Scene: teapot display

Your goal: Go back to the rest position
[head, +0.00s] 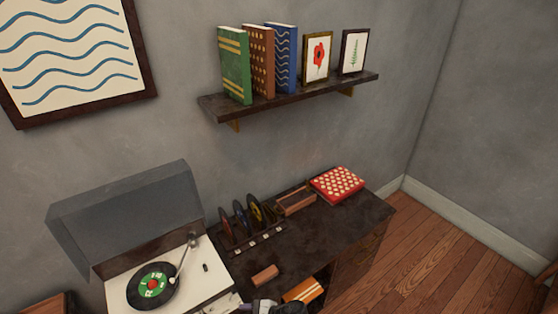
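A dark piece of what looks like my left gripper (268,306) shows at the bottom edge, with a pale part beside it on the left. Its fingers cannot be made out, so I cannot tell whether it is open or holds anything. It appears in front of the dark cabinet (330,225), near the record player (205,285). My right gripper is not in view. No teapot is in view.
The record player's lid stands open, with a green-labelled record (153,287) on it. The cabinet top bears a record rack (258,243), a wooden tray (296,203), a red dotted box (337,183) and a brown block (265,275). A wall shelf (300,97) holds books and frames.

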